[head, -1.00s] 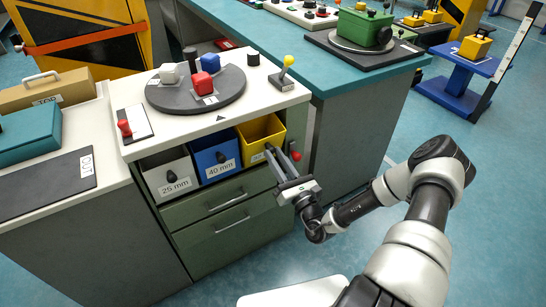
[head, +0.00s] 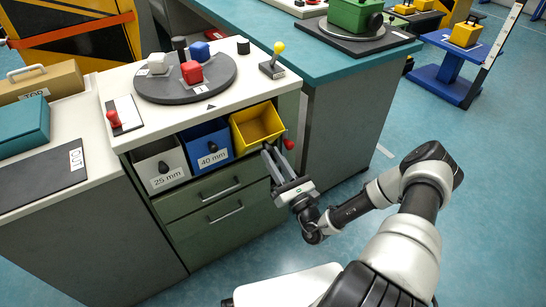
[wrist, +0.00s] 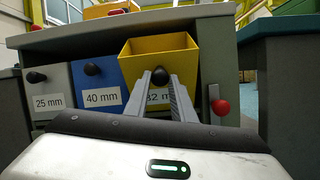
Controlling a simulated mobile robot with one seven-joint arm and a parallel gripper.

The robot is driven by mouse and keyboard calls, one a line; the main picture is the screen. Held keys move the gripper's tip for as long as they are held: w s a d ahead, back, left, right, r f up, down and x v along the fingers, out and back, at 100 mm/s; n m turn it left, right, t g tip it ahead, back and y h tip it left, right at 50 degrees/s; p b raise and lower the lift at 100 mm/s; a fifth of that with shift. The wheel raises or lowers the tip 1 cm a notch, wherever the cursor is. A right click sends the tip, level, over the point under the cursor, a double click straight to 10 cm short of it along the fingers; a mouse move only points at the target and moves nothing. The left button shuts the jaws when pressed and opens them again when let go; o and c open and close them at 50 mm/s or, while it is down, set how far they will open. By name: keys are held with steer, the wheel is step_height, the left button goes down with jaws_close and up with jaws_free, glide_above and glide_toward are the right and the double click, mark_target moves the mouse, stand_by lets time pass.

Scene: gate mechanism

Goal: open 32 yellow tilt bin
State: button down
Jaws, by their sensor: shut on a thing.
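The yellow tilt bin (head: 262,138) is the rightmost of the bins in the green cabinet. It is tipped outward at the top, and its inside shows in the head view. In the wrist view the yellow bin (wrist: 152,52) leans toward me, with its black knob (wrist: 159,76) and a partly covered label reading "32 m". My gripper (head: 268,150) is at the bin's front, and in the wrist view my gripper (wrist: 160,80) is shut on the black knob. The fingers hide part of the label.
The blue 40 mm bin (head: 209,148) and grey 25 mm bin (head: 161,168) sit closed to the left. A red knob (head: 289,144) is close on the right of the yellow bin. Drawers (head: 222,190) lie below. Open floor (head: 400,250) is at right.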

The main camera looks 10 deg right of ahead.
steer(key=c, duration=1.6)
jaws_free()
steer(key=shift+w+f, duration=0.1)
steer(key=shift+f, duration=0.45)
steer(key=shift+o, duration=0.4)
steer(key=shift+r, duration=0.2)
steer(key=p+v, duration=0.1)
steer(key=v, duration=1.6)
steer(key=shift+s+p, duration=0.25)
steer(key=shift+p, duration=0.1)
steer(key=shift+d+r, duration=0.1)
steer(key=shift+r, duration=0.05)
